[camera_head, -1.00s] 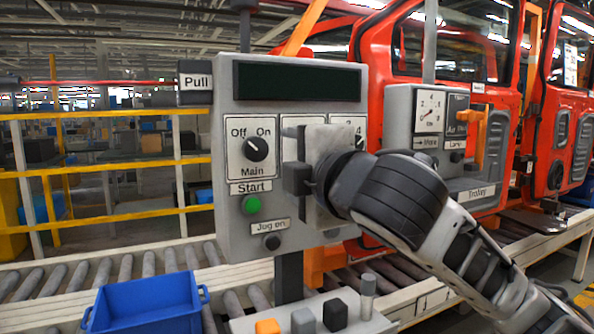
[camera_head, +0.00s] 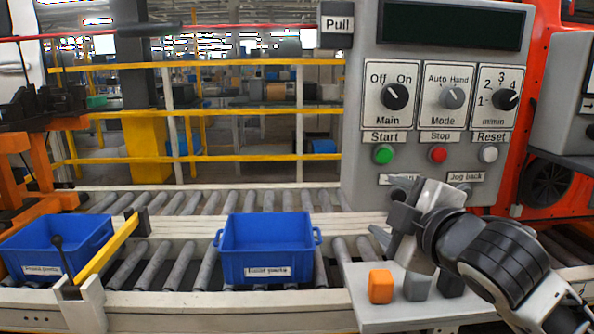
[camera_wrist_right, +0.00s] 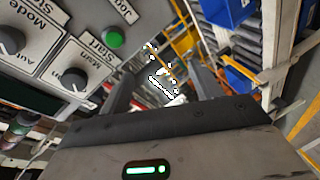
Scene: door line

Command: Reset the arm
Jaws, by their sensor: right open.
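My right gripper (camera_head: 388,215) is in front of the lower edge of the grey control panel (camera_head: 362,190), above a small shelf. Its jaws are open with nothing between them, and it partly covers the jog button labels. My right arm (camera_head: 500,255) comes in from the lower right. In the right wrist view the two fingers (camera_wrist_right: 165,85) stand apart, with the panel's green start button (camera_wrist_right: 113,39) beyond the left finger. My left gripper is not in view.
The shelf (camera_head: 357,305) under the panel carries an orange block (camera_head: 380,286) and grey and dark blocks. A yellow lever arm (camera_head: 105,250) reaches up at left. A red door (camera_head: 540,60) is behind the panel.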

